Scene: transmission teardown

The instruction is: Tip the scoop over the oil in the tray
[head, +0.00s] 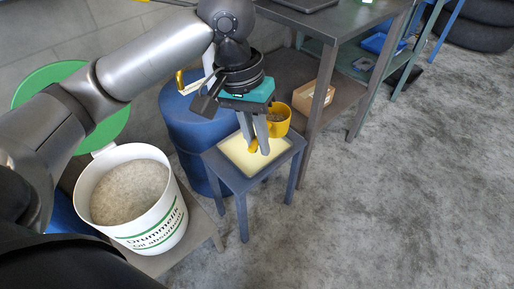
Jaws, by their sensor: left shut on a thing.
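My left gripper (259,147) points down and is shut on the yellow scoop (284,129). The scoop's cup shows just right of the fingers, with greyish contents visible at its mouth. A yellow end of it shows at the fingertips. The scoop is over the far part of the tray (250,171), which stands on a small blue-grey table. Pale yellow oil (238,155) covers the tray's floor. The gripper hides part of the scoop and the tray. My right gripper is not in view.
A white bucket (160,225) of grey granules, lettered as oil absorber, stands at the left. A blue drum (190,135) stands behind the small table. A dark workbench with a cardboard box (312,97) on its lower shelf is at the right. Floor at the right is clear.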

